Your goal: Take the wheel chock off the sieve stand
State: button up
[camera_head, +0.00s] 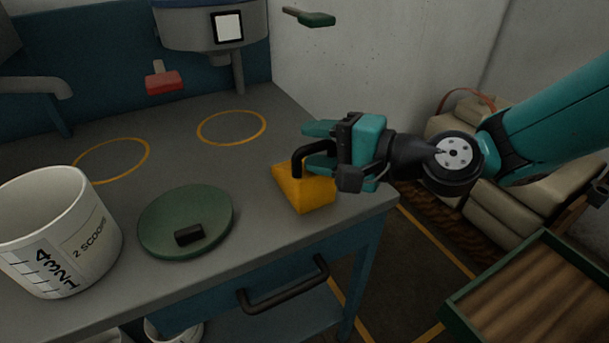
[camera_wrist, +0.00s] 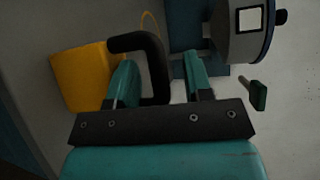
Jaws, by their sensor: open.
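The wheel chock (camera_head: 307,193) is a yellow wedge with a black loop handle. It sits on the grey top of the bench, which I take to be the sieve stand (camera_head: 247,170), near its right edge. My gripper (camera_head: 308,146) is at the handle, coming from the right, with its teal fingers apart. In the wrist view the chock (camera_wrist: 82,78) is at the left. One bar of its handle shows between my open fingers (camera_wrist: 160,68), and the left finger overlaps the loop. I cannot tell whether either finger touches the handle.
A white scoop bucket (camera_head: 60,235) and a green lid (camera_head: 185,215) with a black knob stand on the bench. A red-handled lever (camera_head: 164,82) and a grey drum (camera_head: 185,25) are behind. A wooden-filled green crate (camera_head: 540,300) is at lower right.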

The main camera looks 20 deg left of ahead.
jog(key=shift+c, duration=0.4)
grip_shut()
